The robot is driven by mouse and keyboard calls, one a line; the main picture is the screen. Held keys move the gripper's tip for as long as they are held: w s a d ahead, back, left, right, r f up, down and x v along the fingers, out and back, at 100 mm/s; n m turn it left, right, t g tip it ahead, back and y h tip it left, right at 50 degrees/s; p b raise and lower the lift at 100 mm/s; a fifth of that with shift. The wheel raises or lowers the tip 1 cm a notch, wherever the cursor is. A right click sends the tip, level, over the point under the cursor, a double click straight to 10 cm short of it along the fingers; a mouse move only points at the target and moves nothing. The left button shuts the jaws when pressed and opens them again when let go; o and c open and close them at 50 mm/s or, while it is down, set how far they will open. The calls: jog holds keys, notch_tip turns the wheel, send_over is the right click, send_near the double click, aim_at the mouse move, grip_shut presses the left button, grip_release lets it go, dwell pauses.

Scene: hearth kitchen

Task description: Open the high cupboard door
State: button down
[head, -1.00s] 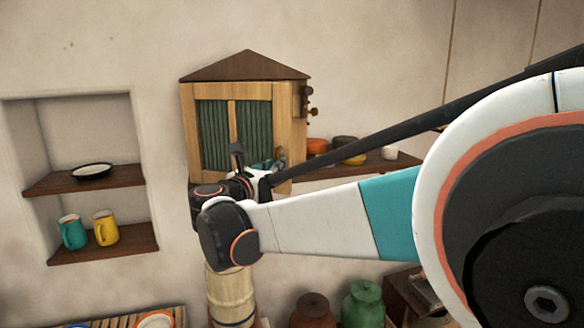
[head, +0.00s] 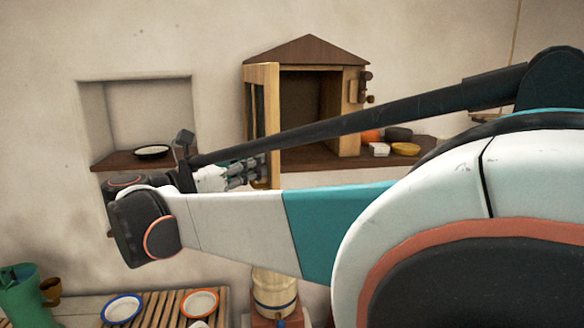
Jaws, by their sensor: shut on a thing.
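The high cupboard (head: 306,50) hangs on the wall, with a peaked brown roof and a wooden body. Its door (head: 272,105) stands wide open, swung out on the left side and seen nearly edge-on. The dark inside of the cupboard shows, and I see nothing standing in it. My gripper (head: 256,174) is shut at the lower part of the door, by its free edge. The handle itself is hidden by the fingers and my arm.
A wooden shelf (head: 420,152) right of the cupboard holds small bowls (head: 405,149). A wall niche at the left holds a dark-rimmed plate (head: 152,152). Below are a slatted rack (head: 172,308) with plates and a pale barrel-like container (head: 274,292). My arm hides much of the middle.

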jog(key=shift+s+a, duration=0.2)
jog(key=shift+a, duration=0.75)
jog(key=shift+f, duration=0.1)
jog(key=c, duration=2)
grip_release()
jog(key=shift+o, duration=0.2)
jog(key=shift+s, duration=0.15)
jog(key=v, duration=1.2)
